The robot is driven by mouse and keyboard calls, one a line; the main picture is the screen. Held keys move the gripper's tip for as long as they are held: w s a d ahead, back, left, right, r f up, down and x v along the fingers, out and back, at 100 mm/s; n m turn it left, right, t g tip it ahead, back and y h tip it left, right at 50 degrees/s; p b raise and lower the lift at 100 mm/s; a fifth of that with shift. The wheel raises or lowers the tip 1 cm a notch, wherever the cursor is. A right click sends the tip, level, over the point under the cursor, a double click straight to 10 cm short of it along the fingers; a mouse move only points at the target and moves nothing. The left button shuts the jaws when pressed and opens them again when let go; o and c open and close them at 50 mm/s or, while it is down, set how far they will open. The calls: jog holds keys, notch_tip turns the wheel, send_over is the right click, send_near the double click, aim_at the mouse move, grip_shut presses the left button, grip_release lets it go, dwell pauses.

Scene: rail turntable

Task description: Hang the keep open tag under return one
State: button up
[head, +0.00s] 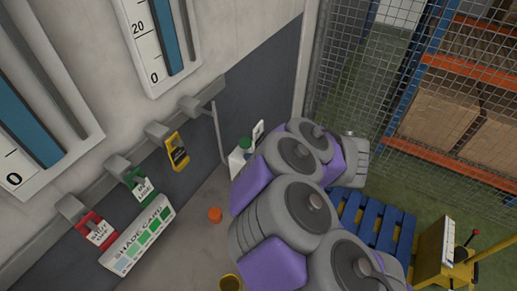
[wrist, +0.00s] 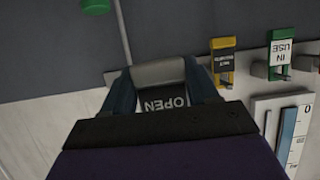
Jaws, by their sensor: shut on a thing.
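My gripper (wrist: 160,85) shows in the wrist view, shut on a tag with a grey frame and a black card (wrist: 165,103) reading OPEN upside down. The rest of its lettering is hidden by my gripper. The tag is close to the end of the wall rail; I cannot tell whether it touches a peg. In the head view my arm hides my gripper and the held tag. A bare grey peg (head: 190,106) shows there under the right gauge (head: 155,78). No label reading return one can be read.
A yellow tag (head: 177,152), a green tag (head: 141,186) and a red tag (head: 97,230) hang on the other pegs. A shade card (head: 135,240) is below. Blue pallet (head: 375,225), mesh fence and shelving stand to the right.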

jog(key=shift+r+p, duration=0.3)
jog(key=shift+p, duration=0.2)
jog(key=shift+d, duration=0.1)
jog(key=s+d, duration=0.3)
jog(key=d, duration=0.3)
jog(key=shift+s+r, duration=0.15)
jog(key=shift+s, duration=0.1)
dwell(0.7)
